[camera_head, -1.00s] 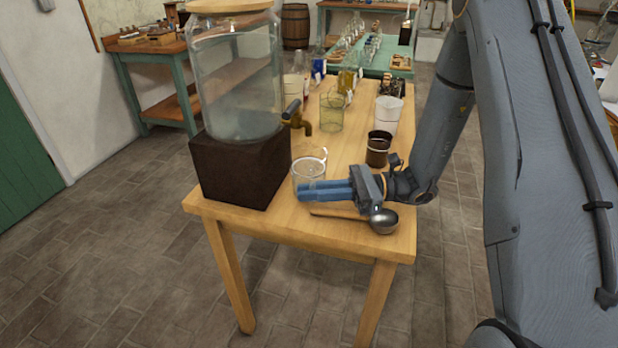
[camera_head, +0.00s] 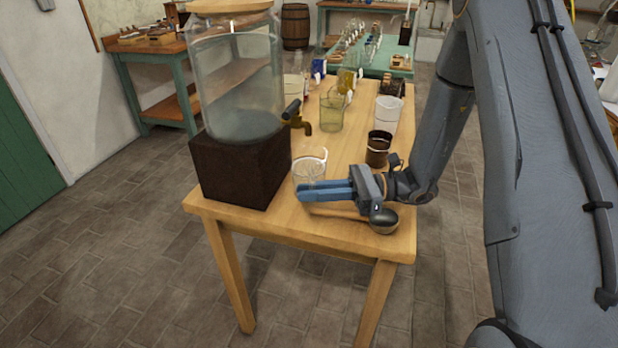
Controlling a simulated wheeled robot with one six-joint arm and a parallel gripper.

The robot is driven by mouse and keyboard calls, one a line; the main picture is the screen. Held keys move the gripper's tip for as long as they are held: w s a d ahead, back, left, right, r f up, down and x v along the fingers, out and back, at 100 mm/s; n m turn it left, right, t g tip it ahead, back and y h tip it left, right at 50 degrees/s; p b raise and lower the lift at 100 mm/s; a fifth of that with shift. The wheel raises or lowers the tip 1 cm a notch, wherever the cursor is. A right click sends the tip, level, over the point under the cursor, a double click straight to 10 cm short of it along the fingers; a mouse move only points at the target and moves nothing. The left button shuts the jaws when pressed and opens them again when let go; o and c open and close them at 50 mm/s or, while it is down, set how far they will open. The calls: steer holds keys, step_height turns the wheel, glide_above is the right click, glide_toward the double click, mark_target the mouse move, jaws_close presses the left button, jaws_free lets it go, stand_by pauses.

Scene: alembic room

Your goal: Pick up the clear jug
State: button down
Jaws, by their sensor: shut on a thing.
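The clear jug (camera_head: 308,169) is a small see-through glass vessel near the front of the wooden table, just right of the dark block. It stands upright, with its handle side at the right. My gripper (camera_head: 325,190) reaches in from the right with its blue fingers level at the jug's lower part. The fingers are shut on the jug and hide its base from this view. I cannot tell whether the base touches the table.
A large glass dispenser (camera_head: 238,85) with a brass tap stands on a dark block (camera_head: 238,168) left of the jug. A ladle (camera_head: 384,221) lies right below my gripper. A brown cup (camera_head: 378,150), a white beaker (camera_head: 388,114) and a yellowish glass beaker (camera_head: 331,112) stand behind.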

mark_target(314, 178)
steer(key=shift+r, duration=0.15)
stand_by(0.5)
steer(key=shift+r, duration=1.45)
steer(key=shift+d+r+b, duration=0.15)
steer(key=shift+r+b, duration=0.05)
steer(key=shift+b, duration=0.1)
steer(key=d+b, duration=0.2)
steer(key=d, duration=1.5)
steer(key=shift+w+d, duration=0.2)
steer(key=shift+w, duration=0.2)
steer(key=shift+d, duration=0.15)
